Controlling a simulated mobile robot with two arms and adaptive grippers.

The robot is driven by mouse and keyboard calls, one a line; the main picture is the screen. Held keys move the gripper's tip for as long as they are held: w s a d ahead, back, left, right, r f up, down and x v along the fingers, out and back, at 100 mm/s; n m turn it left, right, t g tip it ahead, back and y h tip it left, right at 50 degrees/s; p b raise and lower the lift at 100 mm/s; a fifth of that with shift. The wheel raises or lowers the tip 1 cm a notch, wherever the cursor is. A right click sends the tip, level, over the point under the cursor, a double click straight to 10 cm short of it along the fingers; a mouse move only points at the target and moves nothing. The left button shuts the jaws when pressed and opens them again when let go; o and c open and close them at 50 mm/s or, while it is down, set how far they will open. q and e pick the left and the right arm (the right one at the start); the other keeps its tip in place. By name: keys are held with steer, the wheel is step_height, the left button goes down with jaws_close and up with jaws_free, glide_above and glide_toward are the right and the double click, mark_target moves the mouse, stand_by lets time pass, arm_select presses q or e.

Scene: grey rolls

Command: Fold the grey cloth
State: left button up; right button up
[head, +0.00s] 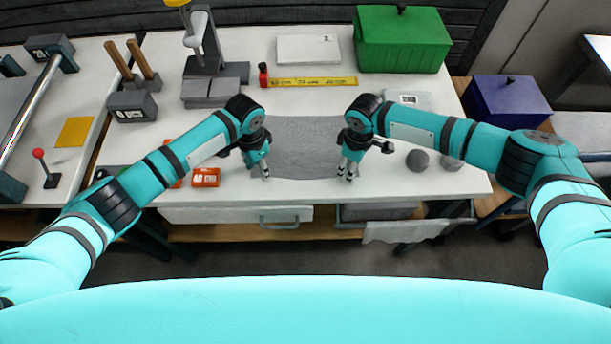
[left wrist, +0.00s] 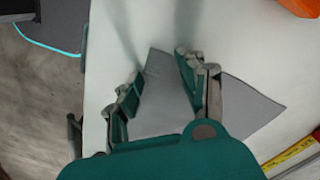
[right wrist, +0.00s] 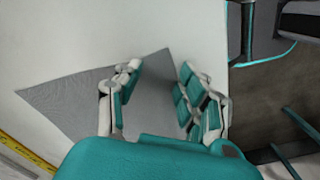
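The grey cloth (head: 305,150) lies flat on the white table between my two arms, its near edge close to the table's front. My left gripper (head: 264,172) is over its near left corner, and my right gripper (head: 347,172) is over its near right corner. In the left wrist view, the fingers (left wrist: 161,72) are spread apart with a corner of the cloth (left wrist: 246,105) showing between them. In the right wrist view, the fingers (right wrist: 160,69) are also apart, with the other corner of the cloth (right wrist: 65,100) between them. Parts of the cloth are hidden behind the grippers.
A green box (head: 402,42) stands at the back. An open drawer (head: 378,211) is below the front edge.

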arm_select(q)
steer(key=shift+s+f, duration=0.15)
steer(key=shift+f, duration=0.05)
jaws_close()
arm_select(e)
steer(key=shift+f, duration=0.15)
jaws_close()
steer(key=shift+s, duration=0.1)
arm_select(q)
steer(key=shift+s+a, duration=0.1)
arm_select(e)
steer(key=shift+d, duration=0.1)
